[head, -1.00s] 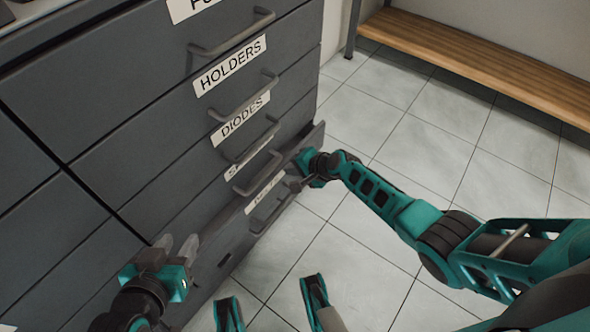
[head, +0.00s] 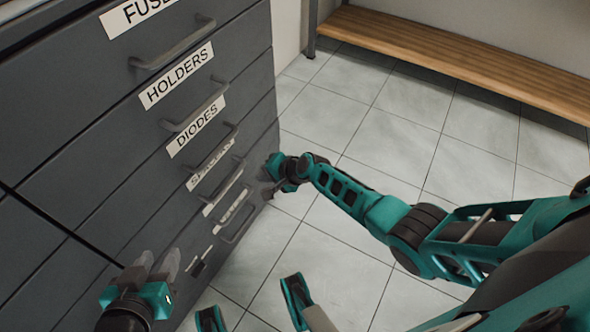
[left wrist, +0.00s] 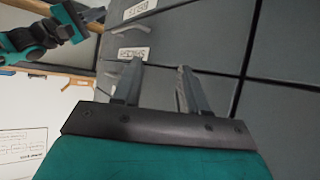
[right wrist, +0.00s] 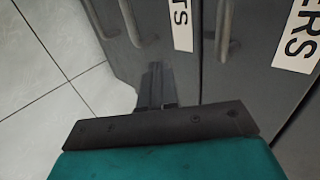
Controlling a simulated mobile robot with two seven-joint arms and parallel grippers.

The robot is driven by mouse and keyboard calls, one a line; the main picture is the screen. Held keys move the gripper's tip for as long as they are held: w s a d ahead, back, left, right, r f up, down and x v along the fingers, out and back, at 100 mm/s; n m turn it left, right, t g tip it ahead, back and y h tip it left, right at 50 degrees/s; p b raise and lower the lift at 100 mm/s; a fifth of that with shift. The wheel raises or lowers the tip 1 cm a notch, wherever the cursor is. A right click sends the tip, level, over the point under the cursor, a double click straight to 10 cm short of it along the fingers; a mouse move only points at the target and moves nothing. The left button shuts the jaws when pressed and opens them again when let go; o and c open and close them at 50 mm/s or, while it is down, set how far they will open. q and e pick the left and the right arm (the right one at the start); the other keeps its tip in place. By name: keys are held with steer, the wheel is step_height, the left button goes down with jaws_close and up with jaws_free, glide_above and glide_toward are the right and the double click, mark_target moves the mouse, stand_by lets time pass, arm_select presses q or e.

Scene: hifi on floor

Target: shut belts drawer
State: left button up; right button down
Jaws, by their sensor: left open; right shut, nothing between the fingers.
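The belts drawer (head: 232,210) is low in the dark grey cabinet, and its front looks about level with the fronts around it. A small remaining gap cannot be ruled out. Its label, ending in "TS", shows in the right wrist view (right wrist: 181,24). My right gripper (head: 268,184) is shut and empty at the right end of the low drawer fronts; its fingertips (right wrist: 156,72) are at or very near the front, contact unclear. My left gripper (head: 157,264) is open and empty beside the lower fronts; its fingers also show in the left wrist view (left wrist: 155,80).
Drawers labelled Holders (head: 177,76) and Diodes (head: 196,126) sit higher up with bar handles and look closed. A wooden bench (head: 450,60) stands at the back right. The tiled floor (head: 360,135) between bench and cabinet is clear.

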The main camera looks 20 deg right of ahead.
steer(key=p+v, duration=0.6)
steer(key=v, duration=0.3)
steer(key=s+a+r+n+t+h, duration=0.15)
steer(key=s+r+n, duration=0.25)
steer(key=s+n, duration=0.45)
arm_select(q)
steer(key=s+a+r+p, duration=0.1)
steer(key=a+r+p, duration=0.1)
steer(key=r+p, duration=0.4)
steer(key=s+a+r+y+p, duration=0.1)
steer(key=a+r+p, duration=0.1)
steer(key=r+p, duration=0.4)
steer(key=shift+s+a+r+y+p, duration=0.15)
steer(key=shift+a+r+y+p, duration=0.1)
steer(key=shift+r+y+p, duration=0.1)
arm_select(e)
steer(key=s+d+r+n+t+h, duration=0.1)
steer(key=s+r, duration=0.3)
steer(key=r, duration=0.4)
steer(key=s+d+r+n+t+h, duration=0.1)
steer(key=s+d+r+n, duration=0.1)
steer(key=s+r, duration=0.3)
step_height(320, 180, up, 4)
steer(key=shift+d+r+n, duration=0.1)
steer(key=shift+d+n, duration=0.1)
steer(key=shift+n, duration=0.55)
arm_select(q)
steer(key=shift+f, duration=0.1)
